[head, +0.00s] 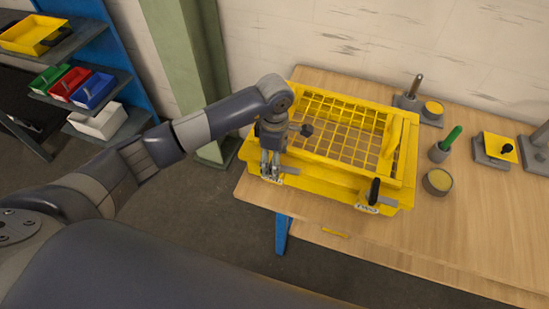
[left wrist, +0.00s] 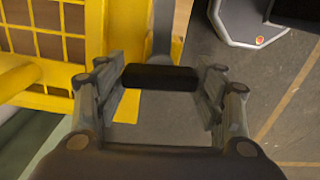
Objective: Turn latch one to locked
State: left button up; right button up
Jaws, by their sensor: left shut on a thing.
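A yellow mesh guard (head: 400,165) sits on the wooden table. A latch stands at each front corner. My left gripper (head: 269,166) is at the guard's front left corner, over the left latch (head: 273,180), and hides most of it. In the left wrist view its fingers are closed around a black latch handle (left wrist: 160,77), which lies crosswise between the fingertips. The right latch (head: 374,192) has a black handle that stands upright, with a white label at its base. The writing on the labels is too small to read. My right gripper is not in view.
Right of the guard on the table (head: 480,250) are a green-handled tool (head: 451,138) in a holder, a round cup (head: 437,181) and a yellow plate with a black knob (head: 499,148). A shelf with coloured bins (head: 92,90) stands at the left.

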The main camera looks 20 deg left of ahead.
pick_arm(q)
jog(key=n+b, duration=0.3)
jog(key=n, duration=0.1)
jog(key=shift+f, duration=0.25)
jog(key=n+b, duration=0.3)
jog(key=n, duration=0.1)
jog(key=shift+n, duration=0.3)
jog(key=n+b, duration=0.3)
jog(key=n, duration=0.1)
jog(key=shift+r+n, duration=0.1)
jog(key=shift+n, duration=0.2)
jog(key=shift+r+n+b, duration=0.1)
jog(key=shift+n+b, duration=0.75)
jog(key=shift+n, duration=0.85)
jog(key=o, duration=1.1)
jog(key=shift+c, duration=0.2)
